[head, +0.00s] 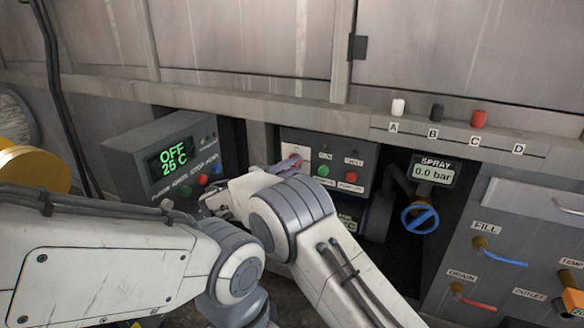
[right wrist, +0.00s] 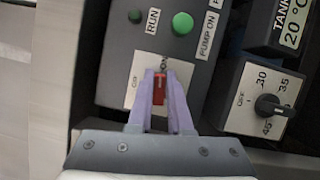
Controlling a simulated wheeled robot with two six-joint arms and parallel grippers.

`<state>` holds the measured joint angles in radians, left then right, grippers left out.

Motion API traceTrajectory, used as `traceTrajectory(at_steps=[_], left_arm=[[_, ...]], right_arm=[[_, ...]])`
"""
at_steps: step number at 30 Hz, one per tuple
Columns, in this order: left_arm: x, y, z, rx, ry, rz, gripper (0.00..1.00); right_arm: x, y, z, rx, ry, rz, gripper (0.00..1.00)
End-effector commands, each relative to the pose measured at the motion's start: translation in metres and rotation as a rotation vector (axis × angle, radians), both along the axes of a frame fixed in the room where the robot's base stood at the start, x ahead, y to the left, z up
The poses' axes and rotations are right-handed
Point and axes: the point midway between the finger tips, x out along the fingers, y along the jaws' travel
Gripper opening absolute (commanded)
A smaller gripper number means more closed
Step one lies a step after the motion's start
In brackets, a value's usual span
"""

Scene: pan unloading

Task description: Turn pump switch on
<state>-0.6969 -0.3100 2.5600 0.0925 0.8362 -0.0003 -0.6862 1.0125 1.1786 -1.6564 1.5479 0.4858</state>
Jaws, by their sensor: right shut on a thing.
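The pump switch is a small red rotary handle on a white plate (head: 291,152) at the upper left of the grey pump panel (head: 335,147). In the right wrist view the red switch handle (right wrist: 160,86) stands between my lilac fingertips. My right gripper (right wrist: 161,88) is shut on this handle, and its fingers (head: 284,166) also reach the plate in the head view. The fingers hide part of the handle and plate, and I cannot read its full position marks.
A green button (head: 323,170) and a red button (head: 350,173) sit beside the switch. The spray gauge (head: 433,171) reads 0.0 bar, above a blue valve wheel (head: 420,217). A metal ledge overhangs the panels.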

Motion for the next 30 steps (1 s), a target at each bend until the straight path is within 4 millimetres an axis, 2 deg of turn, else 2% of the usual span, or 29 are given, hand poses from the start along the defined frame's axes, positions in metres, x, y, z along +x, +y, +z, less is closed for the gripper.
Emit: traceTrajectory(at_steps=[9,26,27,29,30], left_arm=[[0.0000,0.0000,-0.0038,0.000,0.000,0.000,0.50],[0.0000,0.0000,-0.0043,0.000,0.000,0.000,0.50],[0.0000,0.0000,-0.0043,0.000,0.000,0.000,0.50],[0.0000,0.0000,-0.0043,0.000,0.000,0.000,0.50],[0.0000,0.0000,-0.0043,0.000,0.000,0.000,0.50]], right_arm=[[0.0035,-0.0029,0.0030,0.125,-0.064,0.002,0.00],[0.0036,-0.0032,0.0024,0.153,-0.077,0.003,0.00],[0.0036,-0.0032,0.0024,0.153,-0.077,0.003,0.21],[0.0036,-0.0032,0.0023,0.153,-0.077,0.003,0.44],[0.0035,-0.0033,0.0022,0.153,-0.076,0.003,0.47]])
